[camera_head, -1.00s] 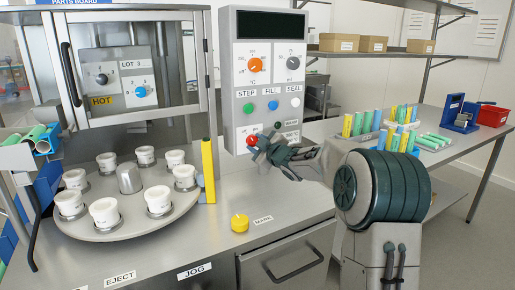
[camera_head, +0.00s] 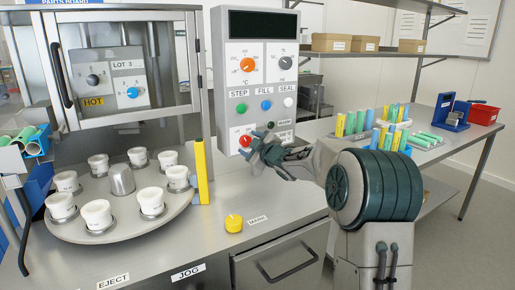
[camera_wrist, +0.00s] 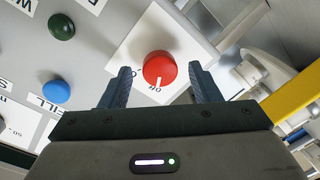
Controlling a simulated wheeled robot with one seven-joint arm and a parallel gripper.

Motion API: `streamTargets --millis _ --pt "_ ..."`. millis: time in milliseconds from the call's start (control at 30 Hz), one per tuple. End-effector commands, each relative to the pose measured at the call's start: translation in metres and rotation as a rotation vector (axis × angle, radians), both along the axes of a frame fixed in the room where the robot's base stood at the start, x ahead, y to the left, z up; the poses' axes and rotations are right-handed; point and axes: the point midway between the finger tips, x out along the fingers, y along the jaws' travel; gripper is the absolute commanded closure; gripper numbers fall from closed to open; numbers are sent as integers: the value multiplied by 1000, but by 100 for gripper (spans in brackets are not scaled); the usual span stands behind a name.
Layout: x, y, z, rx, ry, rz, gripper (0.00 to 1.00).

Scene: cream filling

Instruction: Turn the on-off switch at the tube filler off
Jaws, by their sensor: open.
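The tube filler (camera_head: 258,85) is a grey upright panel with a dark display. Its on-off switch (camera_head: 245,141) is a red round knob low on the panel's left side. In the wrist view the red knob (camera_wrist: 159,68) sits between my two fingertips, with visible gaps on both sides. A white mark on the knob points toward the printed word "Off" (camera_wrist: 155,89). The other switch label is partly hidden by my left-hand finger. My gripper (camera_head: 261,149) is open and empty, just right of the switch in the head view.
Green, blue and white buttons (camera_head: 265,105) and two orange and grey dials sit above the switch. A round turntable (camera_head: 120,215) with white cups stands left. A yellow post (camera_head: 201,172) and a yellow button (camera_head: 234,223) are nearby. Tube racks (camera_head: 375,135) stand right.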

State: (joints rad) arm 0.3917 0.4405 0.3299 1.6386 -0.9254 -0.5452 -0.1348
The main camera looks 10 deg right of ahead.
Motion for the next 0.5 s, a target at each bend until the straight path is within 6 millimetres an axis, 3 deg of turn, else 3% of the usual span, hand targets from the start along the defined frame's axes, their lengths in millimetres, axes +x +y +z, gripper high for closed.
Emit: streamTargets --millis 167,500 --pt "-20 -9 2 -1 0 -3 43" --pt "-87 -32 7 -2 -1 -3 43"
